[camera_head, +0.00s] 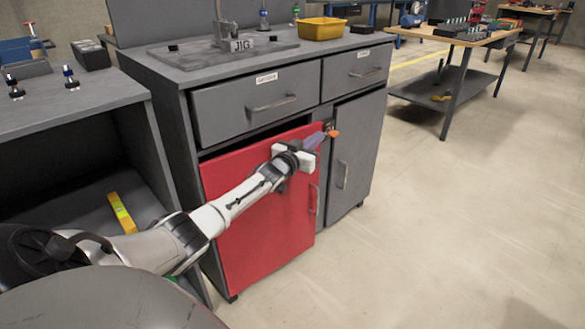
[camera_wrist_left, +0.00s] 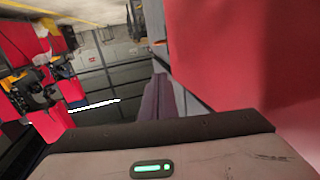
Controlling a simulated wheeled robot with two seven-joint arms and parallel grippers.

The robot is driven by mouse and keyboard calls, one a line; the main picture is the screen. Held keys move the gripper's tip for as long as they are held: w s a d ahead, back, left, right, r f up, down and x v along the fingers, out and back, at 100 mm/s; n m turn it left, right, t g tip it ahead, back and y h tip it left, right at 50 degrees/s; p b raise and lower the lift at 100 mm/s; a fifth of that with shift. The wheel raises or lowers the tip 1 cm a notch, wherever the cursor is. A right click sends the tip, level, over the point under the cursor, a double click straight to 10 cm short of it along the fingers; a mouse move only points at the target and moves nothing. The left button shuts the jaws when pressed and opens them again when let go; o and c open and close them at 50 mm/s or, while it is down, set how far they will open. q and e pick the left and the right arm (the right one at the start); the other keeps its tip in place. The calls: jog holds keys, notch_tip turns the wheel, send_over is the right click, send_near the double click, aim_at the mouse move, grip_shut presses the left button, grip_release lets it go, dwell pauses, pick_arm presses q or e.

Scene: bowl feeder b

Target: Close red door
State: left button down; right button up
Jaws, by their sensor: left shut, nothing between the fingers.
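The red door (camera_head: 262,215) is on the grey cabinet's left side. It stands ajar, with a dark gap along its top edge. Its vertical handle (camera_head: 314,198) is near its right edge. My left gripper (camera_head: 320,137) is at the door's upper right corner, its arm crossing in front of the red panel. In the left wrist view its purple fingers (camera_wrist_left: 165,97) are together with nothing between them, and the red door (camera_wrist_left: 245,55) fills the right side close by. I cannot tell whether the fingers touch the door. My right gripper is not in view.
Above the door is a closed grey drawer (camera_head: 256,104). A closed grey door (camera_head: 355,155) is to its right. The worktop holds a jig (camera_head: 243,45) and a yellow bin (camera_head: 321,29). An open-shelved bench (camera_head: 105,95) stands at left. The floor (camera_head: 430,240) at right is clear.

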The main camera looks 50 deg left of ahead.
aim_at(306, 134)
pick_arm(q)
jog(key=a, duration=0.1)
jog(key=a+y+b, duration=0.1)
jog(key=a+n, duration=0.1)
jog(key=shift+w+a+f+y+b, duration=0.15)
jog(key=shift+w+a+y+b, duration=0.15)
jog(key=shift+w+y+b, duration=0.1)
jog(key=shift+a+n+g+y, duration=0.3)
jog(key=shift+a+g, duration=0.1)
jog(key=shift+a, duration=0.25)
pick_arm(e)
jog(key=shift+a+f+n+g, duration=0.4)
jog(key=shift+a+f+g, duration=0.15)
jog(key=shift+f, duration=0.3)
pick_arm(q)
jog(key=shift+w+d+r+p, duration=0.1)
jog(key=shift+d+r+p, duration=0.2)
jog(key=shift+d, duration=0.3)
jog(key=d+p, duration=0.5)
jog(key=d, duration=0.7)
jog(key=shift+d+f, duration=0.15)
jog(key=shift+d, duration=0.25)
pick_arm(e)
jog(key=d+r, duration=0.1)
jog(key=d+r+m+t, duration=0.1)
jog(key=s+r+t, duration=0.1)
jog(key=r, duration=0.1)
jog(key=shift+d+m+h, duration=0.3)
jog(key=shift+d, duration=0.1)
